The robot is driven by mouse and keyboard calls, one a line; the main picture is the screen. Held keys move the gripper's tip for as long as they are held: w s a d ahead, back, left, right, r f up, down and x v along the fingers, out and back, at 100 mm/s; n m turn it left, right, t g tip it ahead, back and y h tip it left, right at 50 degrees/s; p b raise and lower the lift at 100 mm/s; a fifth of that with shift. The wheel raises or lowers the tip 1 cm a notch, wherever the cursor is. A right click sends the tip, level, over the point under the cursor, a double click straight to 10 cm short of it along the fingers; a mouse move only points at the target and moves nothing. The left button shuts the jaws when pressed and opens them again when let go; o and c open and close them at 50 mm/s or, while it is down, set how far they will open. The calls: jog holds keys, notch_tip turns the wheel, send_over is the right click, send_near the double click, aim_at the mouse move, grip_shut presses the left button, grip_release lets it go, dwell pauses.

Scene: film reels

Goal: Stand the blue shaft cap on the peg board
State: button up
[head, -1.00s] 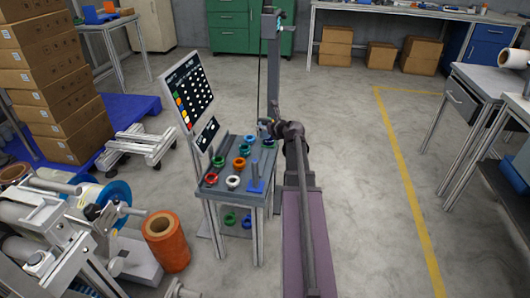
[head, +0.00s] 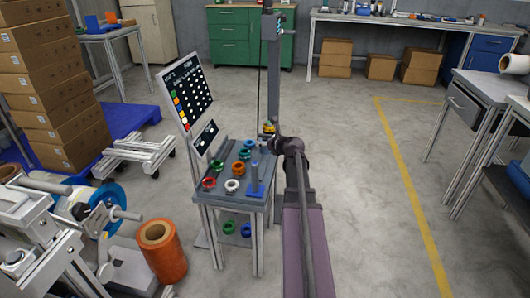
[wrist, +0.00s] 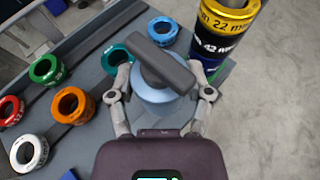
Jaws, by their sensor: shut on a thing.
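A light blue cap (wrist: 155,98), round with a grey bar (wrist: 160,62) across its top, sits between the fingers of my gripper (wrist: 163,90) in the wrist view. The fingers are shut on its sides. My gripper also shows small in the head view (head: 274,145), at the back right of a small grey table; the cap is hard to make out there. I cannot tell from the wrist view whether the cap's underside touches anything. The table's dark grey top (head: 226,199) bears several coloured rings, and I cannot tell which part is the peg board.
A stack of rings with a yellow one (wrist: 228,14) on top stands close to the right finger. Loose rings, including a teal one (wrist: 116,55) and a blue one (wrist: 162,30), lie nearby. A blue-based post (head: 255,178) stands at the table's right edge.

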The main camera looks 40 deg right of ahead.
jog(key=shift+f, duration=0.1)
jog(key=shift+f+b, duration=1.8)
jog(key=shift+b, duration=0.1)
jog(key=shift+f, duration=0.15)
jog(key=o, duration=1.3)
jog(key=shift+r, duration=0.2)
jog(key=shift+s+r, duration=0.15)
jog(key=shift+s, duration=0.1)
jog(key=p+v, duration=0.4)
jog(key=v, duration=0.7)
jog(key=shift+s+a+p, duration=0.1)
jog(key=shift+s+p, duration=0.1)
jog(key=shift+p, duration=0.1)
